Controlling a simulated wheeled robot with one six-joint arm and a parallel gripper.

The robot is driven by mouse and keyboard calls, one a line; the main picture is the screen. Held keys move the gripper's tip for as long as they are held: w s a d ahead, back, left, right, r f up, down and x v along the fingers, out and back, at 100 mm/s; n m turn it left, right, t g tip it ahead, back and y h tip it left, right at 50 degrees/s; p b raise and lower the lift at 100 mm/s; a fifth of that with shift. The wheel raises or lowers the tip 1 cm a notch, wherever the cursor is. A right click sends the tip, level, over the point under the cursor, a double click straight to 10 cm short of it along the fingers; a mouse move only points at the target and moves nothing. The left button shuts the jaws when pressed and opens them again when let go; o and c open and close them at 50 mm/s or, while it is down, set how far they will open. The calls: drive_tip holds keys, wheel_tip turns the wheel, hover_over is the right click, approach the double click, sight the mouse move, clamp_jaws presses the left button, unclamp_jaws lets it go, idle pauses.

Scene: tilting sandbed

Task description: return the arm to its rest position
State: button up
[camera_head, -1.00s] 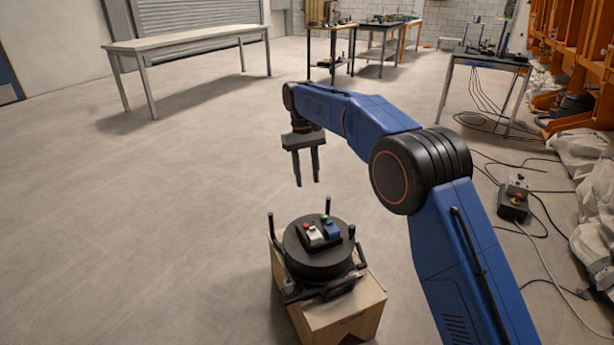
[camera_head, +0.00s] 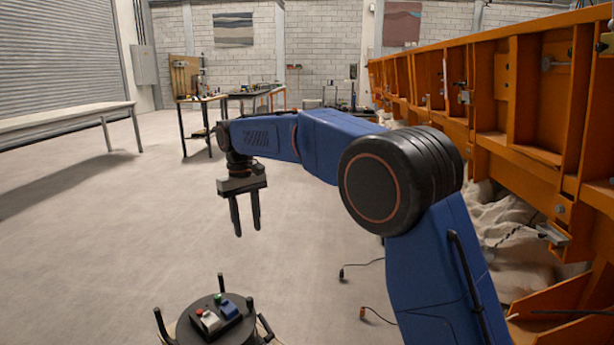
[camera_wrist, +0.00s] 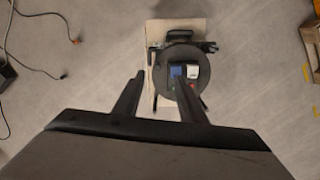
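My blue arm reaches out from the lower right in the head view, with its elbow bent and its forearm stretched to the left. My gripper (camera_head: 246,225) hangs from the end of it, pointing down with its two black fingers apart. Nothing is between the fingers. In the wrist view my gripper (camera_wrist: 160,80) also shows open and empty, with the floor and a wooden edge below the gap. The fingers are above and apart from a round black platform (camera_head: 188,332), which the bottom edge of the head view cuts off.
A long table (camera_head: 60,118) stands at left, and workbenches (camera_head: 205,99) at the back. Cables lie on the floor. The middle floor is clear.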

drive_tip(key=s+d+r+m+t, duration=0.15)
drive_tip(key=s+d, duration=0.35)
drive_tip(key=d, duration=0.5)
drive_tip(key=s+d+r+m+y, duration=0.1)
drive_tip(key=s+d+r, duration=0.25)
drive_tip(key=d, duration=0.65)
drive_tip(key=s+d+r+m+t, duration=0.15)
drive_tip(key=s+d, duration=0.35)
drive_tip(key=d, duration=0.5)
drive_tip(key=s+d+f+m+t, duration=0.1)
drive_tip(key=s+d+f, duration=0.3)
drive_tip(key=s, duration=0.4)
drive_tip(key=s+d+f+m, duration=0.1)
drive_tip(key=s+d+f, duration=0.3)
drive_tip(key=s+d, duration=0.2)
drive_tip(key=s+d+f+m+t, duration=0.1)
drive_tip(key=s+d+f, duration=0.3)
drive_tip(key=s, duration=0.6)
drive_tip(key=shift+d+m+t, duration=0.3)
drive_tip(key=shift+d, duration=0.8)
drive_tip(key=shift+s, duration=0.1)
